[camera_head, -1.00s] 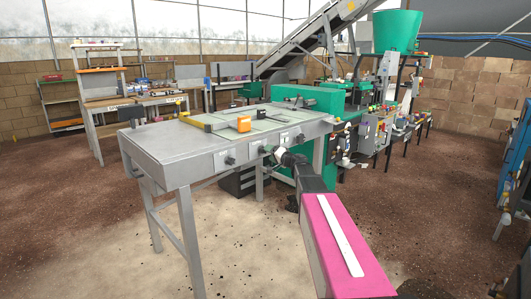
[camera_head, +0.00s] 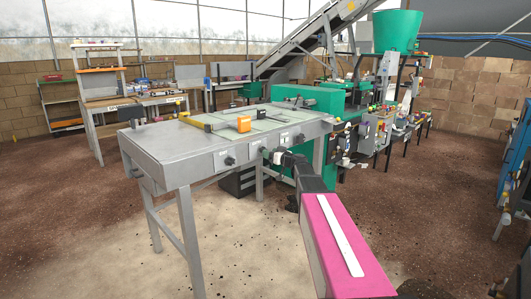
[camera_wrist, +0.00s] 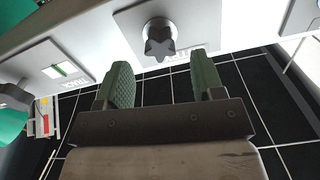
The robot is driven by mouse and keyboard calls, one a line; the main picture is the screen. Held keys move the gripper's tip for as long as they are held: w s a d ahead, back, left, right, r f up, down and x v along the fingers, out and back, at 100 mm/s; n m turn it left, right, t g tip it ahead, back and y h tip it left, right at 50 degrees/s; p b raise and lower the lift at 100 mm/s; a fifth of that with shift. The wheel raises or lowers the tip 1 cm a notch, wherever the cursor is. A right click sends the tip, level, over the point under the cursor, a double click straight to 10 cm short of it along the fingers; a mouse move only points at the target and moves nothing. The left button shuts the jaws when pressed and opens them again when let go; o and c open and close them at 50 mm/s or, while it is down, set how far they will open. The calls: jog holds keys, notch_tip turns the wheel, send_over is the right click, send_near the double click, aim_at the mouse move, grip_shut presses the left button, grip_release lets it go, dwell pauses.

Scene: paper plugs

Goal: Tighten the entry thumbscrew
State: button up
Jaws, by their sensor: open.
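A dark star-shaped thumbscrew (camera_wrist: 160,38) sticks out from a pale plate on the grey table's front face in the wrist view. The thumbscrew lies beyond the fingertips, roughly in line with the gap and not between the pads. In the head view my gripper (camera_head: 268,154) is small and dark at the table's front, near its right end.
The grey table (camera_head: 155,152) carries an orange block (camera_head: 244,124) on top. Another dark knob (camera_head: 229,160) sits farther left on its front face. A green machine (camera_head: 318,98) stands behind the table's right end.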

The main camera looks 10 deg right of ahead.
jog(key=shift+n, duration=0.9)
jog(key=shift+w+a, duration=0.1)
jog(key=shift+w, duration=0.05)
jog(key=shift+x, duration=1.85)
jog(key=c, duration=0.9)
jog(key=shift+c, duration=0.2)
